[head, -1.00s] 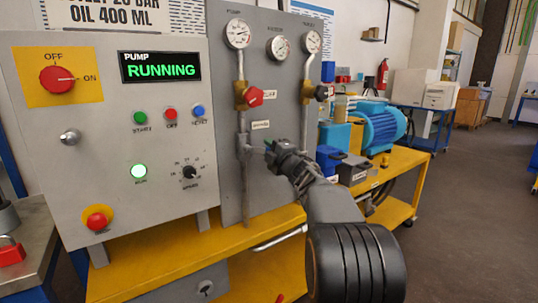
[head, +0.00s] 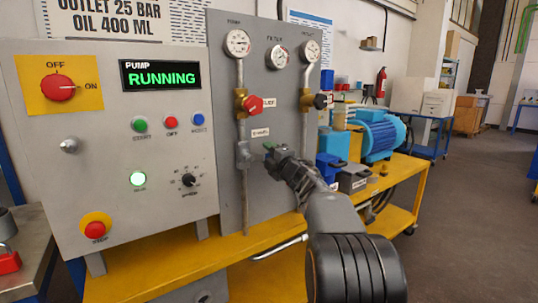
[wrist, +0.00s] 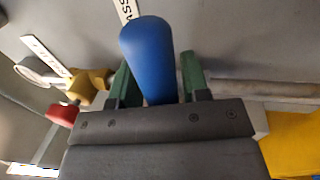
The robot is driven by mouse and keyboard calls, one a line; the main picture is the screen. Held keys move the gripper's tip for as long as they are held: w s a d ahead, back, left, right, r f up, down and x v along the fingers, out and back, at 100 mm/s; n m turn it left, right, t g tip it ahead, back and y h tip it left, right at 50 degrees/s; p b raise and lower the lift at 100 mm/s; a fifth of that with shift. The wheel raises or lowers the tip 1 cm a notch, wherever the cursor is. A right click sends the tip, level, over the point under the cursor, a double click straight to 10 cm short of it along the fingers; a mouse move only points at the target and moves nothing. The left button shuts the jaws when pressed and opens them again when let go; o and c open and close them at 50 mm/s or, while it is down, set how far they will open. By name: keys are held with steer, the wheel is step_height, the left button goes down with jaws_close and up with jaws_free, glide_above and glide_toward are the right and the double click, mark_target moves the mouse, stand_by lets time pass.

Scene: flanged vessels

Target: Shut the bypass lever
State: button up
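The bypass lever's blue handle (wrist: 150,55) stands between the two green fingers of my gripper (wrist: 158,75) in the wrist view. The left finger is close against it or touching; a thin gap shows at the right finger, so the fingers look open around it. In the head view my gripper (head: 270,151) is at the grey bypass valve (head: 243,155) on the left pipe, just below a small white label (head: 260,132). The lever is hidden there behind the gripper, and its exact angle is hard to tell.
A red-handled valve (head: 253,104) sits above on the same pipe, and a black-knobbed valve (head: 320,101) is on the right pipe. The control panel (head: 110,150) reads RUNNING. A yellow bench (head: 180,265) lies below, and a blue motor (head: 380,137) stands to the right.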

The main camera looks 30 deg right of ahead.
steer(key=shift+o, duration=0.9)
steer(key=v, duration=1.4)
steer(key=shift+p, duration=0.45)
steer(key=shift+w+f, duration=0.1)
steer(key=a+r+m+g+h+p, duration=0.5)
steer(key=r+m+h+p, duration=0.3)
steer(key=m+p, duration=0.55)
steer(key=s+a+m+g+y+p, duration=0.5)
steer(key=s+a+g+p, duration=0.6)
steer(key=s+a+p, duration=0.4)
steer(key=s+m+p, duration=0.1)
steer(key=s+p, duration=0.1)
steer(key=s, duration=0.1)
steer(key=shift+a+f+y, duration=0.2)
steer(key=shift+a+y, duration=0.2)
